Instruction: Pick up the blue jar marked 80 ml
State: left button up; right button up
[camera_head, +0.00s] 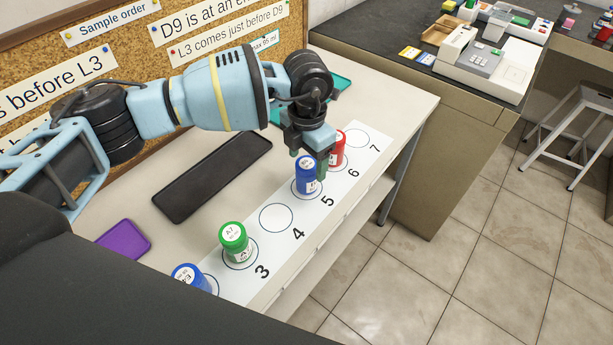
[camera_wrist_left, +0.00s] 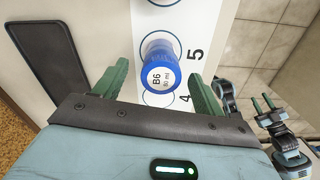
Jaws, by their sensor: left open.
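The blue jar marked 80 ml (camera_head: 306,177) stands upright on the circle by the number 5. In the left wrist view its blue lid (camera_wrist_left: 158,74) reads B6, 80 ml. My left gripper (camera_head: 310,167) is over this jar, pointing down. In the left wrist view the green fingers of my left gripper (camera_wrist_left: 157,82) are spread, one to each side of the jar, with gaps visible. My right gripper (camera_wrist_left: 264,104) shows small at the right of that view, its two fingers apart and nothing seen between them.
A red jar (camera_head: 337,148) stands just beyond the gripper, by number 6. A green jar (camera_head: 235,241) and another blue jar (camera_head: 190,277) stand nearer. Circles 4 and 7 are empty. A black tray (camera_head: 212,176) and purple pad (camera_head: 124,239) lie left of the strip (camera_head: 283,245).

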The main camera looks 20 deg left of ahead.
pick_arm(q)
jog(key=shift+f, duration=1.6)
jog(key=shift+d, duration=0.1)
jog(key=c, duration=1.1)
jog(key=shift+r, duration=0.1)
jog(key=shift+r, duration=0.8)
jog(key=shift+s+d+r, duration=0.1)
jog(key=shift+d+r, duration=0.05)
jog(key=shift+r, duration=0.35)
jog(key=shift+s+d+r, duration=0.1)
jog(key=shift+r, duration=0.35)
jog(key=s+d+r, duration=0.1)
jog(key=s+d, duration=0.9)
jog(key=d, duration=0.1)
jog(key=shift+s+r+b, duration=0.2)
jog(key=shift+s+b, duration=0.2)
